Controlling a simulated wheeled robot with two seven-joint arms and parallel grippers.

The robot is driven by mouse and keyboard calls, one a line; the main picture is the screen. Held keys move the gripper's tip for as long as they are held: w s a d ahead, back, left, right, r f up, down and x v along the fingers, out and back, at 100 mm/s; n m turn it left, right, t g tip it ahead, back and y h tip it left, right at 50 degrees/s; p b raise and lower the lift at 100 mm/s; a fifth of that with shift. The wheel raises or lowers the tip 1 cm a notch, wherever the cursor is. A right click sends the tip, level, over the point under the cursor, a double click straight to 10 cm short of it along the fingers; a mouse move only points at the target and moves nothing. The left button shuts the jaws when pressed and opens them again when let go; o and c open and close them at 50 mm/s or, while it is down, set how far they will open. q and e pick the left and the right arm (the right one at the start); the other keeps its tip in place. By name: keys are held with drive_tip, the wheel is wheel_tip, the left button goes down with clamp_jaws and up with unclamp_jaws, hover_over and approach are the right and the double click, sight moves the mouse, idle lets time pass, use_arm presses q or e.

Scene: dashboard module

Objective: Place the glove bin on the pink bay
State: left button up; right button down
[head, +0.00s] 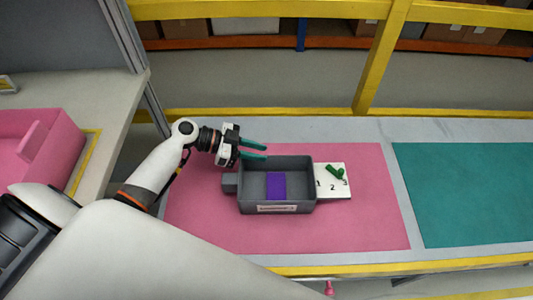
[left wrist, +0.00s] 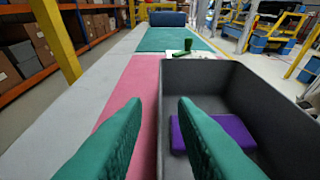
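The glove bin is an open grey box (head: 246,198) with a pale label on its front wall and a tab on its left side. It stands on the pink bay (head: 365,215), with a purple block (head: 276,186) inside. My left gripper (head: 266,150) is open and empty at the bin's back left edge, fingers pointing right. In the left wrist view, the bin's long wall (left wrist: 159,125) shows between the two green fingers (left wrist: 160,100); I cannot tell whether they touch it. My right gripper is out of view.
A white numbered card (head: 325,190) with green pieces (head: 335,172) on it lies right of the bin. A teal bay (head: 465,195) is farther right. A pink bin (head: 55,145) stands on the left table. A yellow rail (head: 378,60) runs behind the bench.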

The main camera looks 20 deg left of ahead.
use_arm(q)
drive_tip(key=b+v, duration=0.1)
drive_tip(key=v, duration=0.7)
drive_tip(key=shift+a, duration=0.25)
drive_tip(key=shift+s, duration=0.1)
